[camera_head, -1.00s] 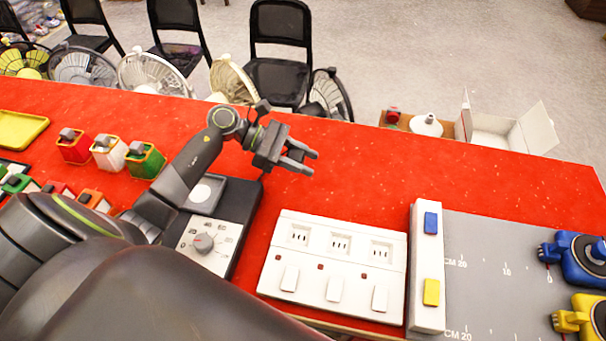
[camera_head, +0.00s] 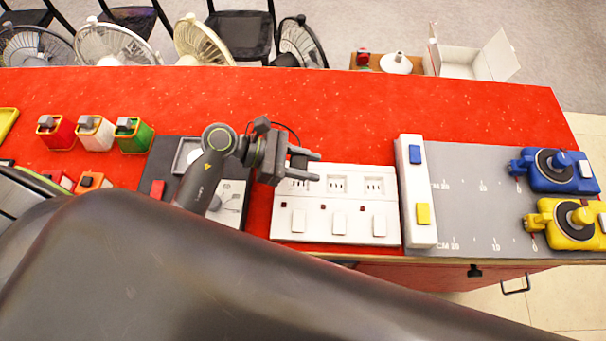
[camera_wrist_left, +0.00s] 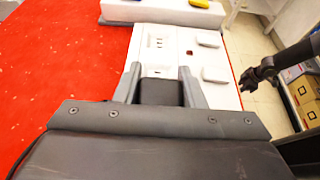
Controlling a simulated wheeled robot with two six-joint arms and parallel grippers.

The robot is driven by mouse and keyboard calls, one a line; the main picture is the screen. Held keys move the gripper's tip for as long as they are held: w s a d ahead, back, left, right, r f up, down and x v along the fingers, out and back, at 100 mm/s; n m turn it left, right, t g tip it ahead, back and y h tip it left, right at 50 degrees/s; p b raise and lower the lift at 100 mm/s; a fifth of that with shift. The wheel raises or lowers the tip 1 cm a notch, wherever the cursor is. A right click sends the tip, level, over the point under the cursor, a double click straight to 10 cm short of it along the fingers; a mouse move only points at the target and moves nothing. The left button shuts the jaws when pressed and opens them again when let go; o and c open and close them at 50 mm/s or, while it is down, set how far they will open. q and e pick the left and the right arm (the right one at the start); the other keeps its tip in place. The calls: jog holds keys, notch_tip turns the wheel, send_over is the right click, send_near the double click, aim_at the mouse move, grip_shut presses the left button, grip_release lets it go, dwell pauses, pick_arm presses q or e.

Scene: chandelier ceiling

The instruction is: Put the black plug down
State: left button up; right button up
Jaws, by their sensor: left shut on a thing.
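My left gripper (camera_head: 303,164) is shut on the black plug (camera_wrist_left: 160,92), which shows as a dark block between the fingers in the left wrist view (camera_wrist_left: 160,88). In the head view the gripper is over the upper left part of the white socket panel (camera_head: 316,207), and the plug is hard to make out between the fingers. The panel has a row of sockets at the back and white switches in front; it also shows ahead of the fingers in the left wrist view (camera_wrist_left: 180,45). My right gripper (camera_wrist_left: 258,72) shows small and dark at the right there; its jaws are unclear.
A white block with blue and yellow buttons (camera_head: 414,185) stands right of the panel, beside a grey measuring board (camera_head: 470,205) with blue (camera_head: 555,170) and yellow (camera_head: 572,222) devices. Red, white and green boxes (camera_head: 95,133) stand left. The red table (camera_head: 400,105) behind the panel is clear.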

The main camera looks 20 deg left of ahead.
aim_at(306, 184)
pick_arm(q)
notch_tip(306, 184, down, 2)
jog(key=shift+f, duration=0.15)
notch_tip(306, 184, down, 3)
jog(key=shift+p, duration=0.35)
jog(key=shift+f, duration=0.25)
jog(key=shift+f, duration=0.15)
jog(key=o, duration=1)
